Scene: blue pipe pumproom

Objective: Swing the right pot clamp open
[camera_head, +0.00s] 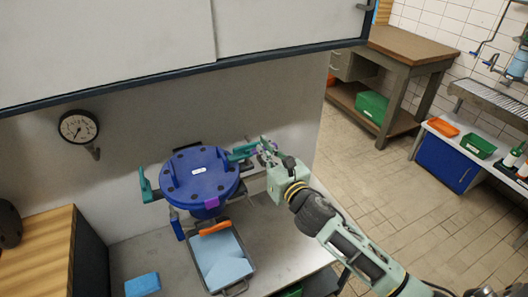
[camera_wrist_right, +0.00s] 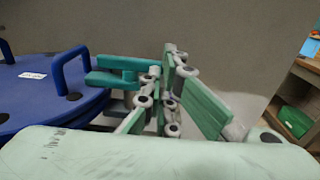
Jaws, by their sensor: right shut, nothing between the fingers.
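The blue pot (camera_head: 200,180) has a round blue lid with raised handles and a white label; the lid (camera_wrist_right: 40,90) also shows in the right wrist view. The right pot clamp (camera_head: 240,152) is a teal bar on the right edge of the lid. It shows in the right wrist view (camera_wrist_right: 115,72) as a forked teal piece. A left teal clamp (camera_head: 146,186) stands out at the pot's left side. My right gripper (camera_head: 266,148) is shut and empty just right of the right clamp's outer end; whether they touch is unclear. My left gripper is out of view.
A grey tray (camera_head: 246,284) with blue sheets and an orange-handled item lies in front of the pot. A blue sponge (camera_head: 142,285) is at front left. A pressure gauge (camera_head: 78,127) hangs on the back wall. A cabinet (camera_head: 110,45) overhangs the bench.

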